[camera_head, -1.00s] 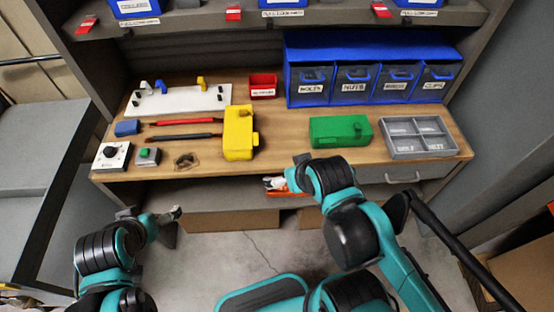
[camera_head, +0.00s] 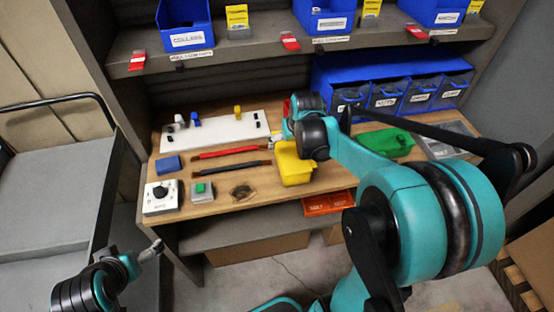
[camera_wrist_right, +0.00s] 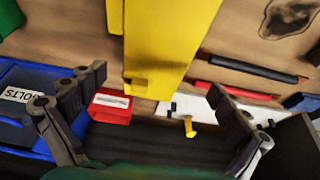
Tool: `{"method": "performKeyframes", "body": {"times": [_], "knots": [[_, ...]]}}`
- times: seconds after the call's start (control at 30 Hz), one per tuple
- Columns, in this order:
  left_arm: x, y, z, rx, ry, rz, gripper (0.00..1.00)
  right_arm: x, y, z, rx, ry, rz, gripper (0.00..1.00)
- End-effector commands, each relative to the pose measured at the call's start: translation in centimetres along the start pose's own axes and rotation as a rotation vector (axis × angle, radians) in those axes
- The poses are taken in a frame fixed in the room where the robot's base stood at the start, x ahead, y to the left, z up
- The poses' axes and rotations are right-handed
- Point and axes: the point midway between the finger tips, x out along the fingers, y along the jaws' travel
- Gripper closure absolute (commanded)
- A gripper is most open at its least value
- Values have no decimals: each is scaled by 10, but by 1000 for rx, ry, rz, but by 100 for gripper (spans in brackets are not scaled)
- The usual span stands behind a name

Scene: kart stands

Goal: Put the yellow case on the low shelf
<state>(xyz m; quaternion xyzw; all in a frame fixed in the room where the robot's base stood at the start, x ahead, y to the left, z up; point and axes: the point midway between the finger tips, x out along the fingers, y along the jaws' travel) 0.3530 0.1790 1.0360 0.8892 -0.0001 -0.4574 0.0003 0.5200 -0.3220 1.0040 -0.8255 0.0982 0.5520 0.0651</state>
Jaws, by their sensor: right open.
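The yellow case (camera_head: 294,168) stands on the wooden bench top, right of the screwdrivers, partly covered by my right arm. In the right wrist view the yellow case (camera_wrist_right: 172,40) hangs into the picture from the top, between the spread fingers of my right gripper (camera_wrist_right: 152,88). The gripper is open; I cannot tell whether a finger touches the case. The low shelf (camera_head: 235,230) is the grey board under the bench. My left gripper (camera_head: 153,250) is small, in front of the bench's left end; its jaws are unclear.
A red bin (camera_wrist_right: 111,107) and blue drawer bins (camera_head: 385,97) stand behind. A green case (camera_head: 386,143) is to the right. An orange tray (camera_head: 328,204) is under the bench front. The upper shelf (camera_head: 260,47) overhangs.

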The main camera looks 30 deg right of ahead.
Motion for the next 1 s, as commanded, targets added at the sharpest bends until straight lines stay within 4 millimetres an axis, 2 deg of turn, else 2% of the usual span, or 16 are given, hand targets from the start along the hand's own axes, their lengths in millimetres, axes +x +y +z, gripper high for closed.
{"method": "performKeyframes", "body": {"times": [0.1,0.33,0.53,0.63,0.8,0.83,0.87,1.0], "knots": [[6,0,5,0,0,0,0,16,0,1,0,-1,0,0],[15,0,11,0,0,0,0,38,2,3,0,0,0,0],[29,0,21,0,0,0,0,70,5,7,0,0,0,0],[31,0,22,0,0,0,0,76,5,6,0,0,0,0],[30,0,21,0,0,0,0,75,5,6,0,0,0,0],[30,0,21,0,0,0,0,75,5,6,0,0,0,3],[30,0,21,0,0,0,0,75,5,6,0,0,0,11],[30,0,21,0,0,0,0,75,5,6,0,0,0,48]]}}
